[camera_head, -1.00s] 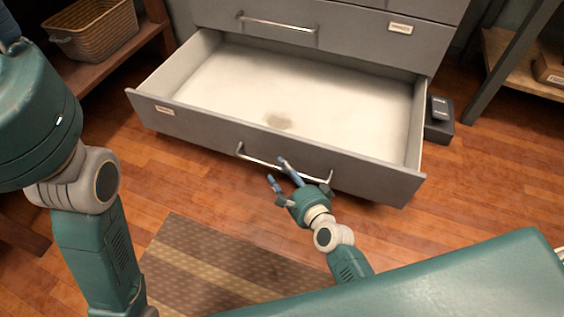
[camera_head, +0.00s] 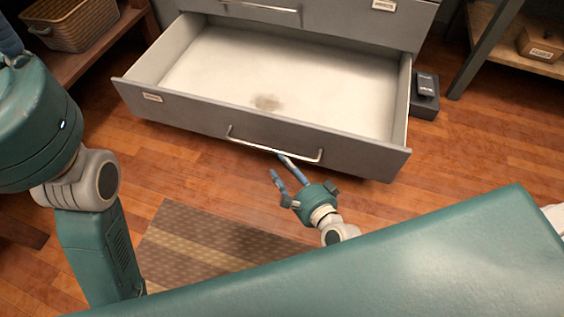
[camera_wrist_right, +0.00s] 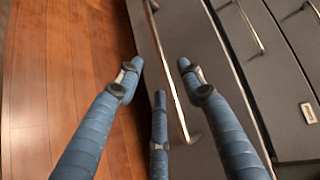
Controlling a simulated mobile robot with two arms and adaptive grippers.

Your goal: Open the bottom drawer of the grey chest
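The grey chest (camera_head: 345,26) stands at the top of the head view. Its bottom drawer (camera_head: 255,128) is pulled far out, with a pale, empty interior that has one dark smudge. A metal bar handle (camera_head: 240,139) runs across its front and also shows in the wrist view (camera_wrist_right: 168,70). My right gripper (camera_head: 281,166) is open and empty just in front of the handle, one fingertip close to the bar; I cannot tell if they touch. In the wrist view its blue fingers (camera_wrist_right: 158,72) are spread. My left gripper (camera_head: 9,45) is mostly cut off at the upper left.
A striped mat (camera_head: 195,245) lies on the wooden floor before the drawer. A shelf with a wicker basket (camera_head: 75,25) stands left. A small dark object (camera_head: 425,95) sits right of the drawer. A shelf with a box (camera_head: 541,45) is at the upper right.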

